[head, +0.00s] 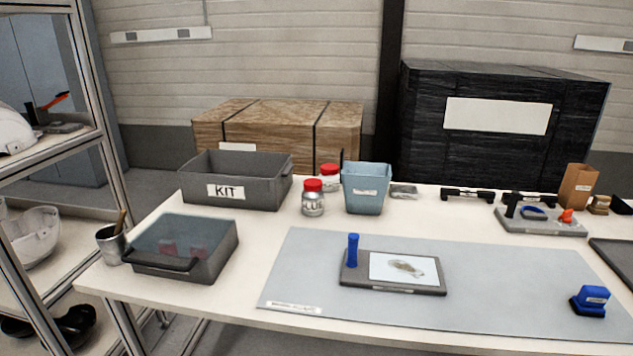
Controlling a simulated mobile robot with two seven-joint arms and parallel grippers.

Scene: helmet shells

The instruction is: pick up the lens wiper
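No object is readably marked as the lens wiper, and I cannot tell for sure which one it is. A blue block with a black base and a small pale label (592,299) sits at the right of the grey mat (500,262). A blue upright cylinder (353,250) stands at the left end of a dark flat plate (352,281) with a white sheet (385,262) bearing a brownish smudge. A grey tray (545,226) at the back right holds small black, blue and orange-red items. Neither of my grippers is in the head view.
A grey KIT bin (262,194), red-lidded jars (313,203) and a blue bin (366,190) stand along the back. A lidded grey box (214,262) and a metal cup (110,246) are at left. A shelf rack (92,130) borders the table's left. Much of the mat is clear.

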